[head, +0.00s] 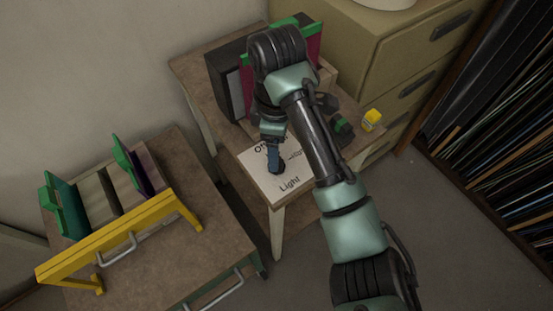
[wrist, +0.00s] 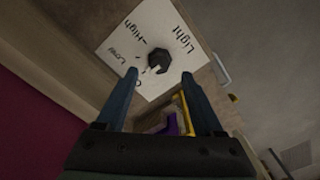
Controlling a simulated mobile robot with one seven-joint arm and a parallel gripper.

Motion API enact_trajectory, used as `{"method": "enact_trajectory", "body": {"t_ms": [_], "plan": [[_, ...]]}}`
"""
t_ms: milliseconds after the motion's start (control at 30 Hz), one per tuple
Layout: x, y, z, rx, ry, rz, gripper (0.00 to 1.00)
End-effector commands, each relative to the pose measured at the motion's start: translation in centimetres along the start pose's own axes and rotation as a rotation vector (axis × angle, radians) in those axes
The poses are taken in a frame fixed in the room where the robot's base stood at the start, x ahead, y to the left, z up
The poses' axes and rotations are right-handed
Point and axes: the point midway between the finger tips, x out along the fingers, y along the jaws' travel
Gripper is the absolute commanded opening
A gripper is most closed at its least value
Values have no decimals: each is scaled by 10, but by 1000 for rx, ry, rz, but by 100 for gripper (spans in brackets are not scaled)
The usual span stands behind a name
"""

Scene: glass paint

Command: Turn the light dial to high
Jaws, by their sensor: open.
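The light dial (wrist: 159,61) is a dark faceted knob on a white panel (wrist: 108,47) printed with "Light", "High", "Low" and a word partly hidden by a finger. In the head view the dial (head: 278,169) shows low on the panel (head: 257,181), where "Off" and "Light" are legible. My gripper (wrist: 159,76) is open, its two blue fingers apart and pointing at the panel, with the dial just beyond the gap between the tips. In the head view my gripper (head: 272,158) is right at the dial; whether it touches is unclear. The dial's setting cannot be read for sure.
The panel lies on a small wooden table (head: 188,73) with a dark box (head: 232,90) behind. A yellow object (head: 371,119) sits to the right by a drawer cabinet (head: 360,45). A lower table (head: 165,225) with a yellow-framed rack (head: 120,232) stands at left.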

Motion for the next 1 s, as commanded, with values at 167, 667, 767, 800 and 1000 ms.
{"method": "enact_trajectory", "body": {"t_ms": [167,667,767,800,1000], "plan": [[29,0,0,1,0,-2,69],[44,0,0,-1,0,2,67],[44,0,0,0,0,2,49],[44,0,0,0,0,2,42],[44,0,0,-1,0,2,6]]}}
